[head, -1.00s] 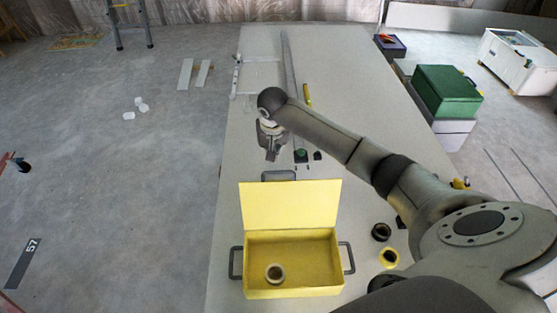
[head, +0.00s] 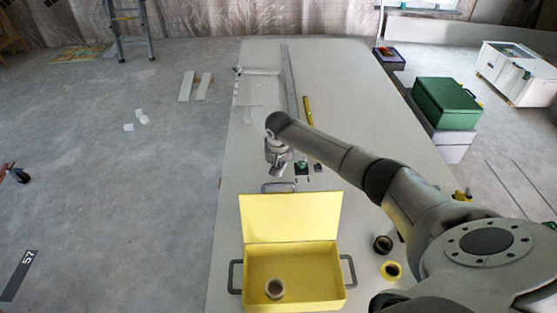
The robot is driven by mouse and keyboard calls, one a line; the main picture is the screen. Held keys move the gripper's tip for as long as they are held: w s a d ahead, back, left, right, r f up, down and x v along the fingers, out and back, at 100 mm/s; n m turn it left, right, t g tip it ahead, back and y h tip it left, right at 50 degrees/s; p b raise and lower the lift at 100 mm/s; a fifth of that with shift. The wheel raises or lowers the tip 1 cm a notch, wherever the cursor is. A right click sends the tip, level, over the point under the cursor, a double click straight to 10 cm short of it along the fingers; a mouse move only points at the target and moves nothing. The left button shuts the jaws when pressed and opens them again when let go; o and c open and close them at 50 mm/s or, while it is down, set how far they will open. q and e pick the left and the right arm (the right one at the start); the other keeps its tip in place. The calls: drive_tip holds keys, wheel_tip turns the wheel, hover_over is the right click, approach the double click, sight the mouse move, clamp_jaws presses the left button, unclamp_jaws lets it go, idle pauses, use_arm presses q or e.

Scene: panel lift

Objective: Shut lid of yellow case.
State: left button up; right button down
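The yellow case (head: 317,286) stands near the front of the long table, with a dark handle on each side. Its lid (head: 291,217) is open and stands up at the back edge. A roll of tape (head: 275,289) lies inside the case. My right arm reaches in from the right, and its gripper (head: 278,172) hangs behind the lid, near a dark handle (head: 279,187) at the lid's back. It is too small to tell whether the fingers are open or touch that handle. My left gripper does not show.
A yellow level (head: 308,111) and a long metal rail (head: 290,85) lie farther back. A green box (head: 445,104) stands beyond the table's right edge.

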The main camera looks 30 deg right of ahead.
drive_tip(key=shift+s+a+r+p, duration=0.1)
drive_tip(key=shift+s+a+p, duration=0.1)
drive_tip(key=shift+s+a, duration=0.35)
drive_tip(key=shift+s+a+r+p, duration=0.1)
drive_tip(key=shift+s+a+p, duration=0.1)
drive_tip(key=shift+s, duration=0.6)
